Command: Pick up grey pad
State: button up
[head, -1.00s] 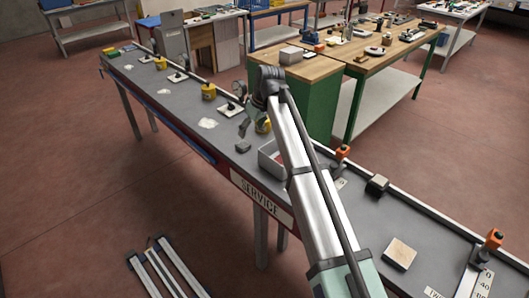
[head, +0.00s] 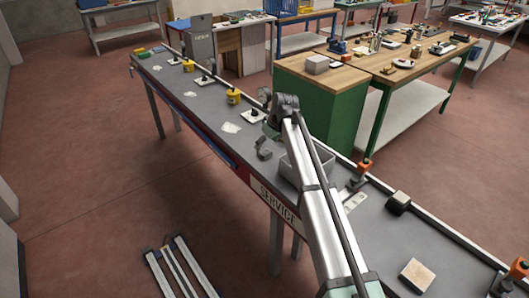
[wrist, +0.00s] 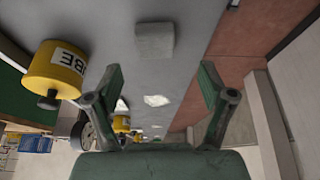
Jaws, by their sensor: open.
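The grey pad (wrist: 154,42) is a small, light grey block lying on the dark grey bench top in the wrist view. It sits beyond my fingertips, near the middle of the gap and a little to its left. My gripper (wrist: 160,75) is open, with its two green fingers spread wide and nothing between them. In the head view my gripper (head: 264,146) hangs low over the bench. There I cannot clearly tell the pad from the fingers.
A yellow container (wrist: 56,70) stands to the left of my fingers in the wrist view. In the head view a grey bin (head: 291,166) sits just right of my gripper, partly behind my arm. A white patch (head: 231,128) lies on the bench to the left.

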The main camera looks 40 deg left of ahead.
aim_at(264, 150)
jog(key=shift+w+p+x, duration=0.15)
jog(key=shift+p+x, duration=0.4)
jog(key=shift+x, duration=0.85)
jog(key=shift+w+p+x, duration=0.15)
jog(key=shift+p+x, duration=0.35)
jog(key=shift+x, duration=0.9)
jog(key=shift+r, duration=0.1)
jog(key=c, duration=0.8)
